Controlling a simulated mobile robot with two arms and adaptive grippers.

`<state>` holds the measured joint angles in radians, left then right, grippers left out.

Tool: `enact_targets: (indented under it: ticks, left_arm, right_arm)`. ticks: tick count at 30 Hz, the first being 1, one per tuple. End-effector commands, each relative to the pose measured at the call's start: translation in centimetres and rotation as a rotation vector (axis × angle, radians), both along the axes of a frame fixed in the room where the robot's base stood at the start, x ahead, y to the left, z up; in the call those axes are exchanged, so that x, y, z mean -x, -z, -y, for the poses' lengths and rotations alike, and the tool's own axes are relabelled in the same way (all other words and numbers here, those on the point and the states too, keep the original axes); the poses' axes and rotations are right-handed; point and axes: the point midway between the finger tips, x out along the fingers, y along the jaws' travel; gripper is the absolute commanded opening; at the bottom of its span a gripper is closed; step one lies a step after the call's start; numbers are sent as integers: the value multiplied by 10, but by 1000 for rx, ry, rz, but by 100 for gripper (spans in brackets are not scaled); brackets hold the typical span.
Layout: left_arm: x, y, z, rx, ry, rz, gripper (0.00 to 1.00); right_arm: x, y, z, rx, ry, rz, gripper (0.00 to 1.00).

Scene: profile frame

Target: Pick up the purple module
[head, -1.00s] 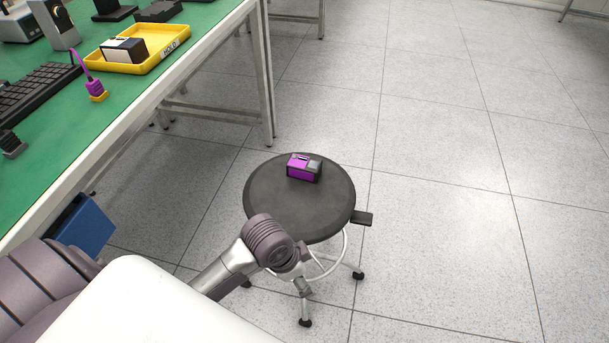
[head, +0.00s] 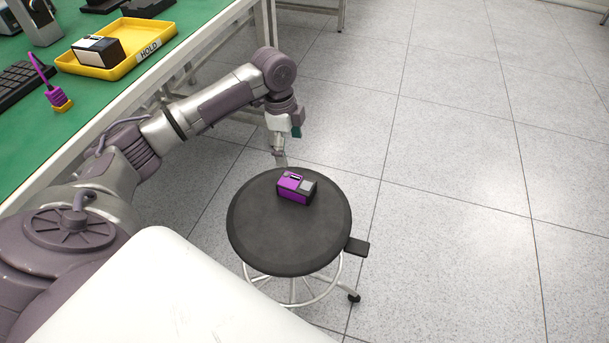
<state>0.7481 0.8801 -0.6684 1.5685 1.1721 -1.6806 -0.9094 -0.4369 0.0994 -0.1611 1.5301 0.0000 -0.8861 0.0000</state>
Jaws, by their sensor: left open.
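The purple module (head: 296,188) is a small box with purple faces and a grey and black end. It rests on the black round seat of a stool (head: 270,235), near the seat's far side. My left arm reaches in from the left, and my left gripper (head: 281,161) hangs pointing down just beyond the module, slightly to its left in the picture. The gripper is open and holds nothing. It appears apart from the module. Its fingers look small and are seen nearly edge-on. My right gripper is not in view.
A green-topped workbench (head: 100,110) stands at the left. On it are a yellow tray (head: 155,54) marked HOLD with a white and black module (head: 98,51), a purple cable plug (head: 56,96) and a black keyboard (head: 20,85). A lever (head: 357,246) sticks out under the seat. The floor at right is clear.

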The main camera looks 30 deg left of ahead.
Motion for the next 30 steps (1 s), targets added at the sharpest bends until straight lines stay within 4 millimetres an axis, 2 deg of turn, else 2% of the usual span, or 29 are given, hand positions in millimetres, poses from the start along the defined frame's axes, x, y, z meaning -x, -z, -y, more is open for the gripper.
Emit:
enact_targets:
  ticks: [3, 9, 17, 24, 30]
  left_arm:
    - [1, 26, 4, 1, 3, -6, 94]
    - [-1, 64, 9, 1, 0, -3, 94]
    - [-2, 84, 11, 0, 0, -1, 94]
    - [-2, 118, 16, 1, 1, -3, 94]
    - [-3, 131, 17, -2, 0, 0, 94]
  right_arm:
    - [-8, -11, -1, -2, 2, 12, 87]
    - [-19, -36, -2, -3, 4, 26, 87]
    - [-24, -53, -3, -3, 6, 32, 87]
    - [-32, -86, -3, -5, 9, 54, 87]
    - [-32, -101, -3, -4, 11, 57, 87]
